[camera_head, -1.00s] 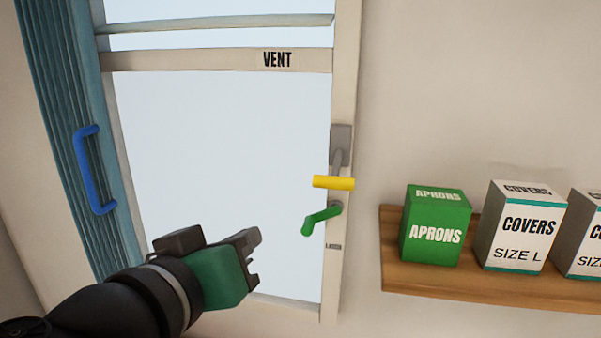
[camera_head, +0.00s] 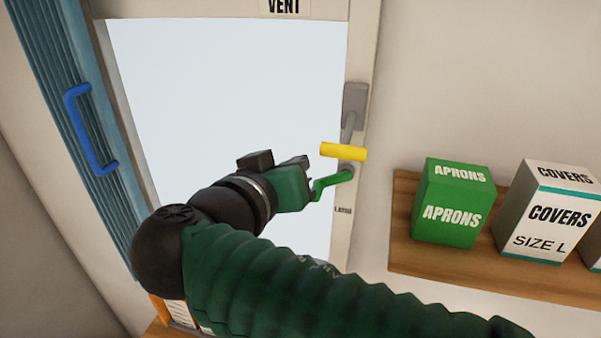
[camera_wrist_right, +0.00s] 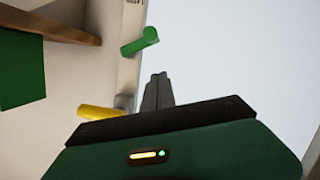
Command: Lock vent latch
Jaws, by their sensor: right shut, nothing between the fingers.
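The green latch handle (camera_head: 331,184) sits on the right frame of the vent window, below a yellow-gripped handle (camera_head: 343,151). A small label (camera_head: 343,210), too small to read surely, is under it. My right gripper (camera_head: 303,166) is just left of the green handle, and its body partly overlaps that area in the head view. In the right wrist view my right gripper's fingers (camera_wrist_right: 158,82) are together and empty. The green handle (camera_wrist_right: 140,42) lies beyond the tips, with a visible gap, and the yellow handle (camera_wrist_right: 98,112) is left of the fingers. My left gripper is not in view.
A wooden shelf (camera_head: 400,240) at right holds a green APRONS box (camera_head: 450,205) and a white COVERS box (camera_head: 545,215). A blue pull handle (camera_head: 78,130) is on the pleated blue panel at left. The VENT sign (camera_head: 284,6) is at the top.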

